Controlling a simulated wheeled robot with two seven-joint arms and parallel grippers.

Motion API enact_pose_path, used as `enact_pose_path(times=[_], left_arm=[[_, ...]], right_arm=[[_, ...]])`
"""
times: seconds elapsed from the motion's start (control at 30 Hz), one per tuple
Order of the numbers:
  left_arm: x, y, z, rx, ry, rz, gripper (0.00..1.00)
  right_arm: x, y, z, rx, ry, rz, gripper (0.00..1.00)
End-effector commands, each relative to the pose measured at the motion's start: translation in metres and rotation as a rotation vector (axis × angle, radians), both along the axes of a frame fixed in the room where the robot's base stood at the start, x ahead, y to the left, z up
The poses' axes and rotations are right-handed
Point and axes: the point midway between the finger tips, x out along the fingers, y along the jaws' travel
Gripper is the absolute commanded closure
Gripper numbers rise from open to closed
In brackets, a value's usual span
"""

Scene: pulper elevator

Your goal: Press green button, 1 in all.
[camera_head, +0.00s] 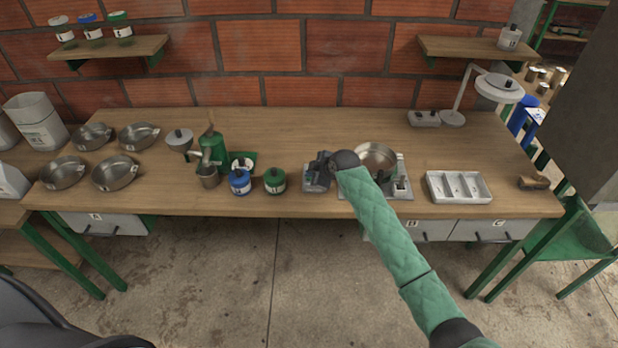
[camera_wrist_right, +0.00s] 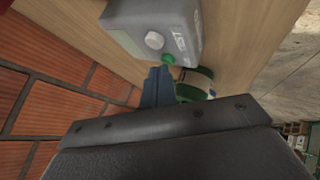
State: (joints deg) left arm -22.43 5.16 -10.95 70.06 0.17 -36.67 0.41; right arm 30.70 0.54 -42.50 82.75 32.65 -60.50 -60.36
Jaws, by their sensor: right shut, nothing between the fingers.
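The green button (camera_wrist_right: 168,58) is a small round button on a grey box (camera_wrist_right: 150,30), below a white knob, in the right wrist view. My right gripper (camera_wrist_right: 161,73) is shut and empty, its fingertips close to the button. I cannot tell whether they touch it. In the head view the right gripper (camera_head: 321,168) is over the grey box (camera_head: 312,188) near the table's front edge and hides most of it, including the button. My left gripper is not in view.
A green-lidded jar (camera_head: 275,181) and a blue-lidded jar (camera_head: 239,182) stand left of the box. A metal pan (camera_head: 375,156) is just right of it. A white divided tray (camera_head: 458,187) lies further right. The wooden tabletop (camera_head: 300,130) behind the box is clear.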

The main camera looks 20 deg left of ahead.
Motion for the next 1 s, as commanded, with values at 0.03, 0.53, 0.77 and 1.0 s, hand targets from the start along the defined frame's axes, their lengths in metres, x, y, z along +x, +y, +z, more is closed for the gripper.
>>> enact_pose_path(times=[0.03, 0.53, 0.77, 1.0], left_arm=[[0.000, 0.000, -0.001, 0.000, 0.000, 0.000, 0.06], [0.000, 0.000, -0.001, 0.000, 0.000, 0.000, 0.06], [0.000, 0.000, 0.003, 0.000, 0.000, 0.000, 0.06], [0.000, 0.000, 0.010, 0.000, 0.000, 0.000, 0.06]], right_arm=[[0.000, 0.000, -0.001, 0.000, 0.000, 0.000, 1.00], [0.000, 0.000, -0.003, -0.001, 0.001, 0.000, 1.00], [0.000, 0.000, 0.003, -0.001, 0.000, -0.001, 1.00], [0.000, -0.001, 0.013, 0.000, 0.001, -0.001, 1.00]])
